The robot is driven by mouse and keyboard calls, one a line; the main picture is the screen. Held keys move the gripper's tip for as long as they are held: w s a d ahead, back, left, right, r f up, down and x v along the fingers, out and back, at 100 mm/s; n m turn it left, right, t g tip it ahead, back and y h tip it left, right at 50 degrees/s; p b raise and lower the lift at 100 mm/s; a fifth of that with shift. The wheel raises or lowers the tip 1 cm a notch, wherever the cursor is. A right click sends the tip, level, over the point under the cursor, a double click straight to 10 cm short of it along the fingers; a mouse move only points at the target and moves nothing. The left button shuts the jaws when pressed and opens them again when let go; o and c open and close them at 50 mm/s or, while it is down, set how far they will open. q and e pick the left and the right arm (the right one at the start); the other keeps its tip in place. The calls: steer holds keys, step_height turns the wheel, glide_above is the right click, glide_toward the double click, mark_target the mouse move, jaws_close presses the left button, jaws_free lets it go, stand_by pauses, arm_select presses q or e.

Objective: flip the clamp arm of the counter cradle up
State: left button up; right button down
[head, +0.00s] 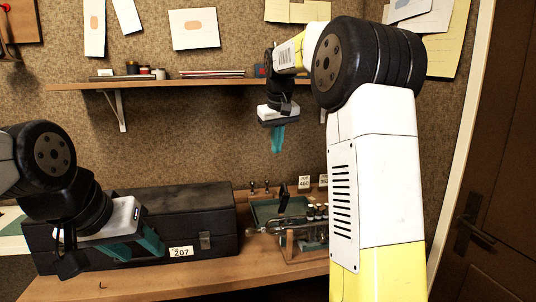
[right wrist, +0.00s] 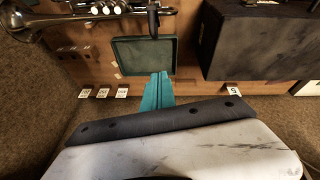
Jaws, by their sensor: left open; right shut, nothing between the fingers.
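The counter cradle (head: 290,246) is a wooden stand on the counter at lower centre right, partly hidden behind my right arm. My right gripper (head: 278,148) is shut and empty, pointing down well above the counter. My left gripper (head: 138,250) is open and empty in front of the black case.
A black case (head: 190,210) with a 207 label stands on the counter at left. A green tray (right wrist: 145,40) lies behind the cradle, with numbered cards (right wrist: 103,93) nearby. A wall shelf (head: 190,81) with small jars is close to my right gripper. A dark door is at right.

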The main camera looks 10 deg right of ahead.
steer(key=shift+s+d+f, duration=0.1)
steer(key=shift+d+f, duration=0.1)
steer(key=shift+f, duration=1.45)
steer(key=shift+s+d+f, duration=0.1)
steer(key=shift+d+f, duration=0.1)
steer(key=shift+f, duration=1.45)
steer(key=shift+s+d+f, duration=0.1)
steer(key=shift+d+f, duration=0.1)
steer(key=shift+f, duration=1.45)
steer(key=shift+s, duration=0.1)
